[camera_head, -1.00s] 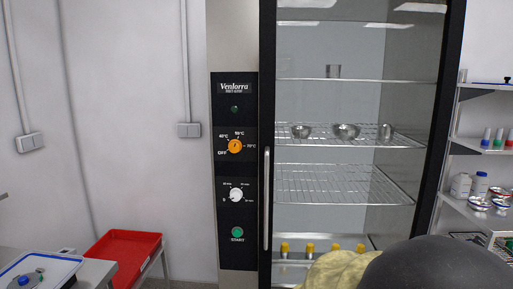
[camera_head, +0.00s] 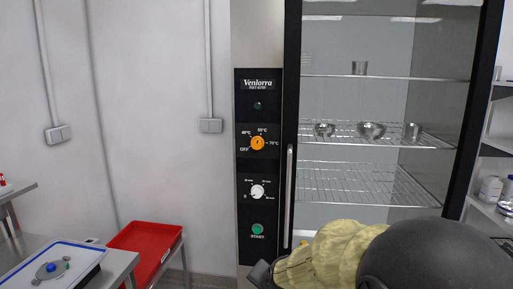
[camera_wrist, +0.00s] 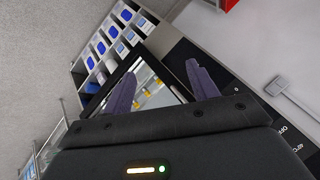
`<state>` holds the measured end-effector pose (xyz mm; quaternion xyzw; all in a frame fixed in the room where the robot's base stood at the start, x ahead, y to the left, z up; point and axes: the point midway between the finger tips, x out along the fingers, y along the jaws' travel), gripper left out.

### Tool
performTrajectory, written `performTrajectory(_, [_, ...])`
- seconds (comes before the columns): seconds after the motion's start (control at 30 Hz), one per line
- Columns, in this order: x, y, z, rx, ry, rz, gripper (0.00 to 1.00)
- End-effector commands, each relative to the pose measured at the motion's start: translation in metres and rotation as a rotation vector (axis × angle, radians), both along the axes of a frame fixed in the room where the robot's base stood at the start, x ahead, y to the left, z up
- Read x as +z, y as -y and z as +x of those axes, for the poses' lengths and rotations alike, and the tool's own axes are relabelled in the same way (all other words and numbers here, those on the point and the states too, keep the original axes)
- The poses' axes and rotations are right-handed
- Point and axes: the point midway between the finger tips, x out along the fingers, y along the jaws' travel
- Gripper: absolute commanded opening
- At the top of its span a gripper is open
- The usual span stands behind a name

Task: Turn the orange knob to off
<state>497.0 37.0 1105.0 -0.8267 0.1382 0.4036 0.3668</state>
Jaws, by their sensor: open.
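The orange knob (camera_head: 257,143) is on the black control panel (camera_head: 257,190) left of the glass door. Labels OFF, two temperatures and 70°C surround it. Its small pointer mark is too fine to read surely. In the wrist view my gripper (camera_wrist: 162,82) is open and empty, its two purple-grey fingers apart. Part of the panel with white lettering shows at the right of that view, but the knob is not seen there.
A white knob (camera_head: 257,191) and a green START button (camera_head: 257,229) sit below the orange knob. A vertical door handle (camera_head: 289,195) stands just right of the panel. A red tray (camera_head: 146,246) and a table with a blue-edged tray (camera_head: 38,275) are at lower left.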

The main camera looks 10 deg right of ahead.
Motion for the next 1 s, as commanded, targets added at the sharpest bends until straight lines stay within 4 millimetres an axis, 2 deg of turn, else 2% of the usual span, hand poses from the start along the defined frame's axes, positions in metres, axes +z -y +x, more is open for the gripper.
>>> performTrajectory(0.03, [0.017, -0.005, 0.023, -0.096, 0.065, 0.091, 0.59])
performTrajectory(0.2, [0.077, -0.017, 0.087, -0.416, 0.273, 0.455, 0.59])
performTrajectory(0.4, [0.151, -0.022, 0.144, -0.735, 0.477, 0.961, 0.59])
performTrajectory(0.5, [0.187, -0.02, 0.164, -0.87, 0.562, 1.241, 0.59])
performTrajectory(0.6, [0.218, -0.015, 0.179, -0.981, 0.628, 1.515, 0.59])
performTrajectory(0.7, [0.24, -0.009, 0.187, -1.054, 0.673, 1.729, 0.59])
performTrajectory(0.83, [0.252, -0.004, 0.191, -1.098, 0.696, 1.873, 0.59])
performTrajectory(1.0, [0.253, -0.003, 0.191, -1.104, 0.7, 1.893, 0.59])
